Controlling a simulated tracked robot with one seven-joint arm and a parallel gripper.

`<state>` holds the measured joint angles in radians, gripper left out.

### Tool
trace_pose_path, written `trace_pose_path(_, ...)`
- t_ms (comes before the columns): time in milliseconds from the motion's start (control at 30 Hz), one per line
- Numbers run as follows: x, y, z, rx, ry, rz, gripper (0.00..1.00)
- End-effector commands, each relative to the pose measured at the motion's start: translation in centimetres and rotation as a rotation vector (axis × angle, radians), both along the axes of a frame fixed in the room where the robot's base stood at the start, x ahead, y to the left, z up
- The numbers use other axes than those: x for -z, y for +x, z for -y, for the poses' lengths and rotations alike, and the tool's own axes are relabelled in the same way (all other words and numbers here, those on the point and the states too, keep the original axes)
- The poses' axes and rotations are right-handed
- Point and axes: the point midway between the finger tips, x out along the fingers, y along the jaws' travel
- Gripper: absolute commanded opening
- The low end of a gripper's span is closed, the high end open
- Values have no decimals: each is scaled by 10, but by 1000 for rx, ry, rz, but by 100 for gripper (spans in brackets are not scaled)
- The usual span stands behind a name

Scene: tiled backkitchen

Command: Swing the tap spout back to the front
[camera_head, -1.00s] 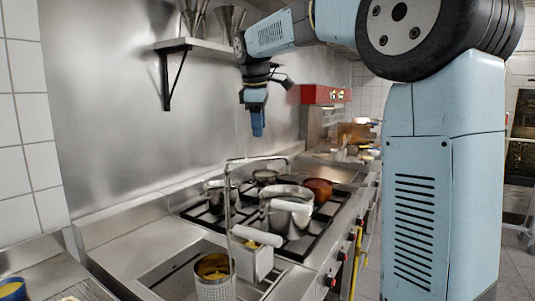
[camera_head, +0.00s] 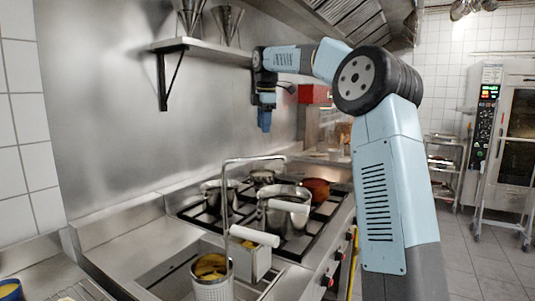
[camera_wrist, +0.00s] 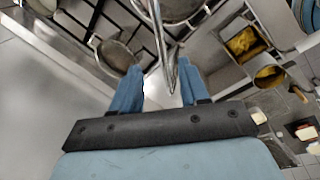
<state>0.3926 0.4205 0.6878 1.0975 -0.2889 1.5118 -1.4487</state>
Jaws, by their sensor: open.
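The tap spout (camera_head: 228,190) is a thin bright metal pipe standing over the cooking counter. Its upper part runs level to the right, across the hob. Its base is hard to make out. In the wrist view, a bright metal pipe (camera_wrist: 156,35), which looks like the spout, runs down the picture toward the gap between my fingers. My gripper (camera_head: 264,122) hangs fingers down in front of the steel back wall, above the level of the spout. In the wrist view my gripper (camera_wrist: 158,88) has its two blue fingers apart, with nothing held between them.
Pots (camera_head: 282,212) stand on the black hob. A fryer basket (camera_head: 211,267) with yellow food and a white-handled basket (camera_head: 250,258) are at the front. A wall shelf (camera_head: 200,46) is left of my gripper; a red box (camera_head: 314,94) is right.

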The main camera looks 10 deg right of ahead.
Motion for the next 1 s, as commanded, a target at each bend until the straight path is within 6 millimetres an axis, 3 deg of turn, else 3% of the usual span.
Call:
trace_pose_path(533, 91, 17, -1, 3, 0, -1, 44)
trace_pose_path(733, 108, 21, -1, 3, 0, 1, 44)
trace_pose_path(1000, 111, 22, -1, 3, 0, 2, 44)
